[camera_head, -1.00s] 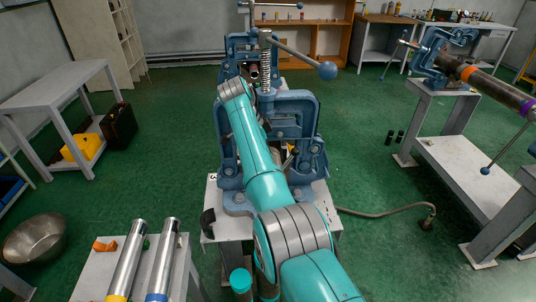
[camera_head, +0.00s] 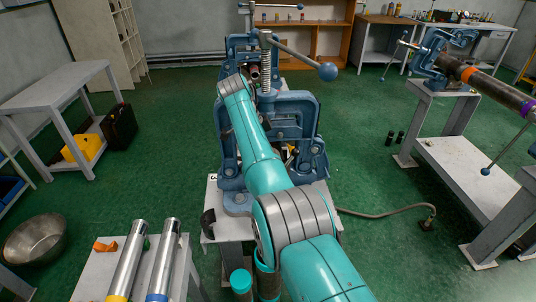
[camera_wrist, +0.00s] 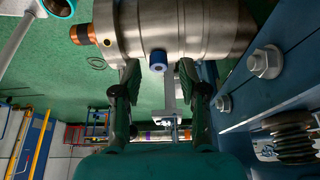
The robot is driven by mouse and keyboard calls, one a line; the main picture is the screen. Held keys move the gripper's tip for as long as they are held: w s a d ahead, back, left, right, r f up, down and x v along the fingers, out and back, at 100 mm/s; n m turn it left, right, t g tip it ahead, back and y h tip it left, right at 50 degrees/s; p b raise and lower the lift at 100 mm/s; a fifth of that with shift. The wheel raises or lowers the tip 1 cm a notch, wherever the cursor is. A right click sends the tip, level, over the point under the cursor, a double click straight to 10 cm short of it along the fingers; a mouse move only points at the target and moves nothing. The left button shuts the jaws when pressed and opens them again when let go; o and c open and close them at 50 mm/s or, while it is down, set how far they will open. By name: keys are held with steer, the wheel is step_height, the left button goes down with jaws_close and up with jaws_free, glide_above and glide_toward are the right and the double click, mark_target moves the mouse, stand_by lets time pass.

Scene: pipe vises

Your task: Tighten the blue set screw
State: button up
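The blue set screw (camera_wrist: 158,61) shows in the wrist view as a short blue cap with a pale end, on the near side of a metal cylinder (camera_wrist: 195,25). My gripper (camera_wrist: 157,70) is open, with one finger to the left and one to the right of the screw. Clear gaps show between the screw and both fingers. The fingertips reach the lower edge of the cylinder; whether they touch it I cannot tell. In the head view the blue vise (camera_head: 305,110) stands in the middle, and my arm hides the gripper and the screw.
A blue metal beam with bolts (camera_wrist: 264,61) is close on the right in the wrist view. A long lever with a ball end (camera_head: 327,71) juts from the vise top. A second vise (camera_head: 440,55) stands at right.

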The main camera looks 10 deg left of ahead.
steer(key=shift+f, duration=0.15)
steer(key=v, duration=0.7)
steer(key=shift+r, duration=0.25)
steer(key=shift+a, duration=0.1)
